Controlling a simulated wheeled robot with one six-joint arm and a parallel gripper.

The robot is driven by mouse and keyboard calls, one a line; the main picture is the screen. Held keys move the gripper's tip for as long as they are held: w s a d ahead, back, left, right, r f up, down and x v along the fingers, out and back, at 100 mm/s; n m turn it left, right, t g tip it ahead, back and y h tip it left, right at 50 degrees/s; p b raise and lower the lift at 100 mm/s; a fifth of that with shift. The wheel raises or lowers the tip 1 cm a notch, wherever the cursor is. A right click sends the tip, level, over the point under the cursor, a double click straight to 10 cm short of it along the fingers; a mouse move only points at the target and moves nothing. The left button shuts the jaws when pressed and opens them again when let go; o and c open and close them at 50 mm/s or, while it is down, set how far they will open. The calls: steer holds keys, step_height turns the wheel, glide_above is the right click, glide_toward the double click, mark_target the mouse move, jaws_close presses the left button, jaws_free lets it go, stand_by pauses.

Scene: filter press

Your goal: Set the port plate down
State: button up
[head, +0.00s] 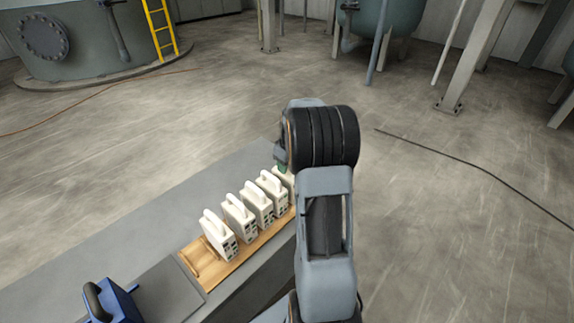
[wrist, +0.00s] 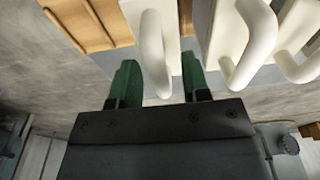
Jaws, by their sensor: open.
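Several white plates with loop handles stand upright in a row on a wooden tray (head: 243,253). One of them, a white plate (head: 287,178) at the far end, is mostly hidden by my arm; I take it as the port plate. In the wrist view my gripper (wrist: 160,62) has its green fingers apart, one on each side of that plate's white handle (wrist: 153,50). The fingers look clear of the handle. In the head view only a green bit of the gripper (head: 281,168) shows. How the plate's bottom rests is hidden.
The tray lies on a long grey bench (head: 150,200). Nearer plates (head: 218,235) stand close together beside the end one. A blue object with a dark handle (head: 113,302) sits at the bench's near end. Open floor lies beyond the bench, with a dark cable (head: 470,165) at right.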

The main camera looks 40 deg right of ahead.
step_height(320, 180, up, 11)
steer(key=s, duration=0.1)
steer(key=s+a+r+t, duration=0.1)
steer(key=s+a, duration=0.2)
steer(key=a, duration=0.4)
steer(key=s+a+r, duration=0.2)
steer(key=s+a, duration=0.1)
steer(key=a, duration=0.4)
steer(key=s+a+f+m+t, duration=0.1)
steer(key=s+a+f, duration=0.3)
steer(key=s+a, duration=0.5)
steer(key=shift+s+a+f+m+t, duration=0.25)
steer(key=shift+s+m, duration=0.25)
steer(key=shift+s, duration=0.4)
